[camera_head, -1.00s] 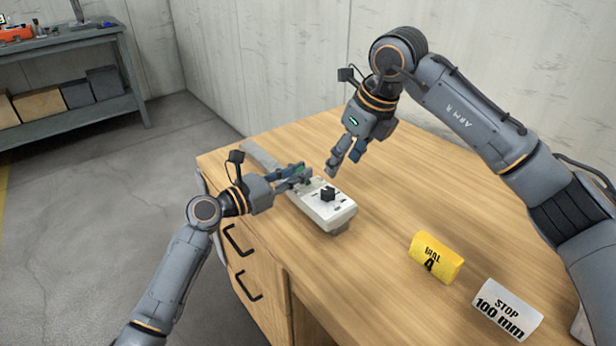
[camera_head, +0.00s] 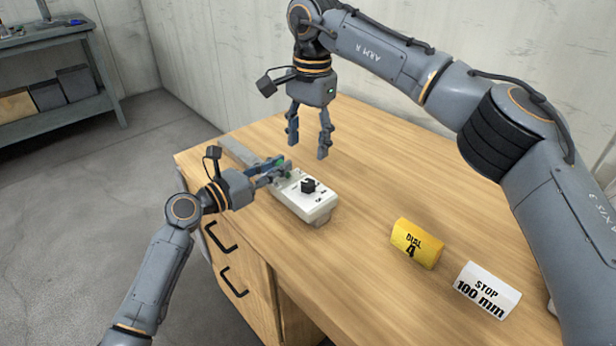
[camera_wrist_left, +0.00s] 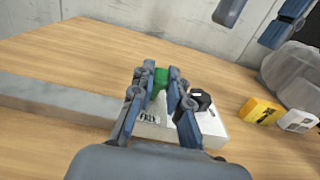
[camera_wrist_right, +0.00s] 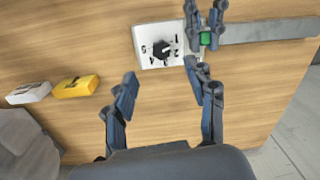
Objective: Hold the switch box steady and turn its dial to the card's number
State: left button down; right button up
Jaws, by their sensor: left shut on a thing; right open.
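The white switch box (camera_head: 300,207) lies on the table and carries a black dial knob (camera_head: 309,186). The knob shows in the right wrist view (camera_wrist_right: 161,49) with printed numbers around it; where it points is too small to tell. My left gripper (camera_head: 281,169) is shut on a green part (camera_wrist_left: 159,82) at the box's far end. My right gripper (camera_head: 308,148) is open and empty, pointing down above the table beyond the dial, apart from it. The yellow card (camera_head: 416,245) reads "DIAL 4".
A white card (camera_head: 486,291) reading "STOP 100 mm" stands right of the yellow one. A long grey bar (camera_wrist_right: 268,31) runs along the table from the box's far end. The table (camera_head: 370,190) is clear between box and cards. A shelf (camera_head: 60,117) stands at the far left.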

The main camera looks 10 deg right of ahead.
aim_at(308, 183)
jog(key=f+n, duration=0.1)
jog(key=f, duration=0.2)
jog(key=f+n, duration=0.2)
jog(key=f, duration=0.1)
jog(key=f+n, duration=0.2)
jog(key=f, duration=0.2)
jog(key=shift+w+h, duration=0.3)
jog(key=shift+w, duration=0.05)
jog(key=shift+c, duration=0.2)
jog(key=c, duration=1.1)
